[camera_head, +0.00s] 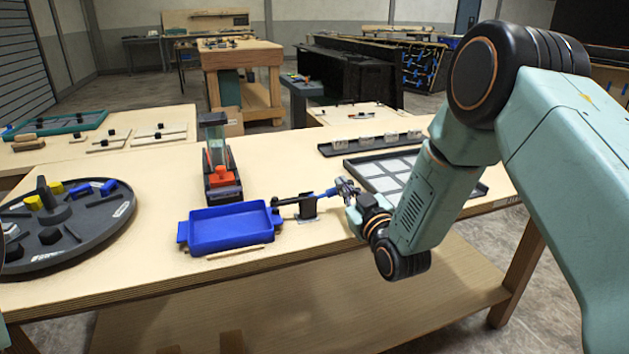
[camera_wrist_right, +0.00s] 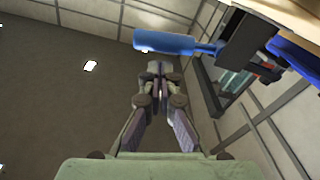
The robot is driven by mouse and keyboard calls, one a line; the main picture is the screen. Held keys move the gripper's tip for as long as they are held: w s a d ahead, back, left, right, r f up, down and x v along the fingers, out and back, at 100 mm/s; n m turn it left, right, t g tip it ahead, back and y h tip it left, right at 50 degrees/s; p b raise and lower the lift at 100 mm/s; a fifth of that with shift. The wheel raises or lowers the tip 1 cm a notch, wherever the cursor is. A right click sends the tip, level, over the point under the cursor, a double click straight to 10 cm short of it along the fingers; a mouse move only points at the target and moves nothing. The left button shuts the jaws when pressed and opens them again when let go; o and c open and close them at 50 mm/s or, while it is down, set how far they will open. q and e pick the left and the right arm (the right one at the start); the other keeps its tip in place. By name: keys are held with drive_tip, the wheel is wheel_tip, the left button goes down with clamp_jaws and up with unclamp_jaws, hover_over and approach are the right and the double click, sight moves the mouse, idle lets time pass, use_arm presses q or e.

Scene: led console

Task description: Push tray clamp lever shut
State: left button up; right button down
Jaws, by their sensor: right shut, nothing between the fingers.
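The blue tray (camera_head: 228,230) sits near the front edge of the wooden table. The tray clamp (camera_head: 307,208) stands just right of it, with a dark arm reaching left to the tray's rim. Its lever has a blue handle (camera_head: 329,193) that points right, roughly level. My right gripper (camera_head: 346,188) is shut and empty at the handle's right end. In the right wrist view the handle (camera_wrist_right: 164,42) lies just beyond my shut fingertips (camera_wrist_right: 160,68). I cannot tell if they touch. The clamp body (camera_wrist_right: 245,42) is at upper right there. My left gripper is not in view.
A red and black device (camera_head: 221,170) stands behind the tray. A round dark turntable (camera_head: 100,228) with yellow and blue pieces is at left. A grey panel tray (camera_head: 360,168) lies behind my right gripper. A thin wooden strip (camera_head: 236,252) lies before the blue tray.

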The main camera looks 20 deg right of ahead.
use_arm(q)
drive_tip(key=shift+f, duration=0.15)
use_arm(e)
drive_tip(key=shift+d+f, duration=0.25)
drive_tip(key=shift+f, duration=0.1)
idle(0.3)
